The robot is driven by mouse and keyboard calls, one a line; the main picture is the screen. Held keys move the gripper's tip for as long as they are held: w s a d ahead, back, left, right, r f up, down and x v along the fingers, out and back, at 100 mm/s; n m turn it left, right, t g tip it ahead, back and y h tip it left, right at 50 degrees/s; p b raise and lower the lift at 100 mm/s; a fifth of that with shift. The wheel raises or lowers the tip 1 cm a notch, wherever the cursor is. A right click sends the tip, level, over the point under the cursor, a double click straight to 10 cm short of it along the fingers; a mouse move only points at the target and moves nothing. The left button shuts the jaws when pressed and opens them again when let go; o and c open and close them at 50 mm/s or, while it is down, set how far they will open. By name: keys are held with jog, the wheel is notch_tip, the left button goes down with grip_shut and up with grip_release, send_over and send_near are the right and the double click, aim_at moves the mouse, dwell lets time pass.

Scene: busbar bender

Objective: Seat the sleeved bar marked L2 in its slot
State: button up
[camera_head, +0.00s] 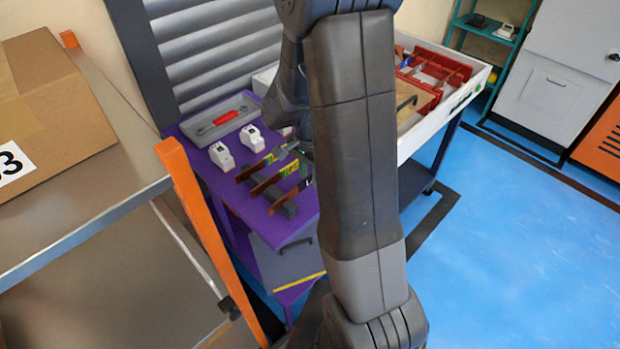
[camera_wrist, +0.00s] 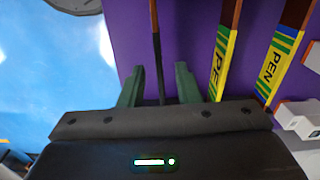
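In the wrist view my gripper (camera_wrist: 158,85) is open, with its two green fingers apart. A thin dark bar (camera_wrist: 156,45), brown at its far end, runs between them with a gap on either side. No marking on it is readable there, so I cannot tell if it is L2. Two bars with yellow sleeves reading PEN, a middle one (camera_wrist: 223,55) and a right one (camera_wrist: 281,55), lie to its right. In the head view several brown bars (camera_head: 265,184) stand on dark supports (camera_head: 288,208) on the purple table (camera_head: 232,188); my arm hides part of them. No slot is identifiable.
A white-sided cart (camera_head: 440,118) with red parts stands right. A steel bench (camera_head: 90,185) with a cardboard box (camera_head: 45,100) and orange post (camera_head: 200,215) stands left. Blue floor (camera_head: 510,260) is clear.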

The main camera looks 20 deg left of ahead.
jog(key=shift+f, duration=0.35)
jog(key=shift+c, duration=0.4)
grip_shut()
jog(key=shift+r, duration=0.1)
